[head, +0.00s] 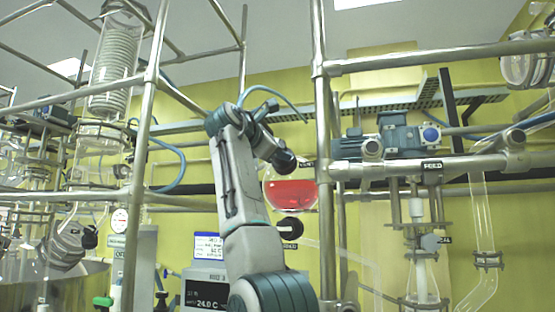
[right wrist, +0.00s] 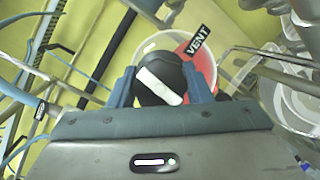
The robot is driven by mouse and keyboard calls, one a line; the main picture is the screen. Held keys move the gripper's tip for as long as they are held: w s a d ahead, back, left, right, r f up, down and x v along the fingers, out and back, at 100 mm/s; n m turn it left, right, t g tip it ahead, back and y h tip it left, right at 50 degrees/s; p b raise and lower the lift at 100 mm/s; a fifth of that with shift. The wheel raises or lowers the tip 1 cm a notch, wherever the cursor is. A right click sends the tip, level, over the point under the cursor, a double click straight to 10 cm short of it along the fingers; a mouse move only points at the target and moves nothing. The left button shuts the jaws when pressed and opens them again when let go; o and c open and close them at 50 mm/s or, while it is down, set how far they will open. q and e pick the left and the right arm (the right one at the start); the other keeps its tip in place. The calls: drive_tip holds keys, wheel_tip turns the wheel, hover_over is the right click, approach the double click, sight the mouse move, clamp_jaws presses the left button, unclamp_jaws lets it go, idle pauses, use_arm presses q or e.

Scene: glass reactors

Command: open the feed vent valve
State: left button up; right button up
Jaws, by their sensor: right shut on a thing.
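The vent valve knob (right wrist: 158,92) is black and round with a white bar across it, in the middle of the right wrist view. The bar slants from upper left to lower right. A black label reading VENT (right wrist: 198,41) is beside it. My right gripper (right wrist: 160,80) has its two blue-grey fingers on either side of the knob and is shut on it. In the head view my right arm reaches up to the flask of red liquid (head: 291,193) and largely hides the knob and fingers. My left gripper is not in view.
A second black knob (head: 290,228) sits below the red flask. A steel post (head: 323,110) stands close to the right of my arm. A blue-grey motor unit (head: 400,138) and FEED label (head: 432,165) are farther right. A display box (head: 208,288) stands at lower left.

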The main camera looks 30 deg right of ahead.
drive_tip(key=n+t+b, duration=0.1)
drive_tip(key=n, duration=0.1)
drive_tip(key=n+t+b, duration=0.1)
drive_tip(key=n+b, duration=0.1)
drive_tip(key=n, duration=0.1)
drive_tip(key=n+t+b, duration=0.1)
drive_tip(key=n+b, duration=0.1)
drive_tip(key=n, duration=0.1)
drive_tip(key=shift+w+f+t, duration=0.1)
drive_tip(key=shift+f+t, duration=0.2)
drive_tip(key=shift+f, duration=0.05)
drive_tip(key=n+t+y+b, duration=0.1)
drive_tip(key=n+b, duration=0.1)
drive_tip(key=n, duration=0.1)
drive_tip(key=shift+n, duration=0.3)
drive_tip(key=n+t+y+b, duration=0.1)
drive_tip(key=n, duration=0.1)
drive_tip(key=shift+r+n+b, duration=0.1)
drive_tip(key=shift+n+b, duration=0.3)
drive_tip(key=shift+r+n+t+y+b, duration=0.15)
drive_tip(key=shift+n+t+y+b, duration=0.15)
drive_tip(key=shift+n+t+b, duration=0.45)
drive_tip(key=shift+n+g, duration=0.25)
drive_tip(key=shift+n, duration=0.1)
drive_tip(key=o, duration=1)
drive_tip(key=shift+r, duration=0.1)
